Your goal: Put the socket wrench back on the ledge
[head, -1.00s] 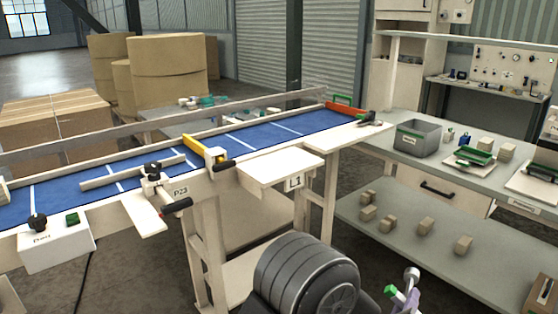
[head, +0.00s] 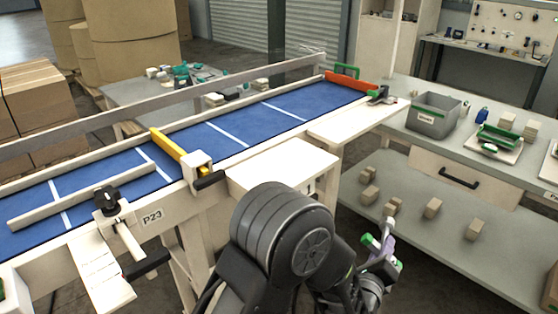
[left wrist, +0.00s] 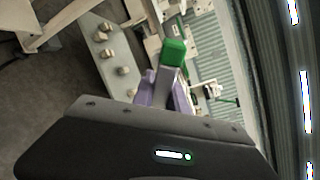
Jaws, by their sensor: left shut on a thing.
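My left gripper (head: 378,252) has purple fingers and is shut on the socket wrench (head: 389,224), whose grey rounded end sticks up above the fingers. Green parts show beside the fingers. In the left wrist view, a grey bar with a green block (left wrist: 173,52) stands between the purple fingers of my left gripper (left wrist: 166,88). The held thing is clear of any surface. A pale ledge (head: 280,168) juts from the front of the blue-topped table, left of and above the gripper in the head view. My dark arm covers part of its front. My right gripper is out of view.
The blue table (head: 225,130) carries a yellow bar (head: 178,150), a clamp with a black knob (head: 108,200) and an orange stop (head: 350,82). A grey bench with a grey bin (head: 433,115) stands right, with several blocks on its lower shelf (head: 440,235).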

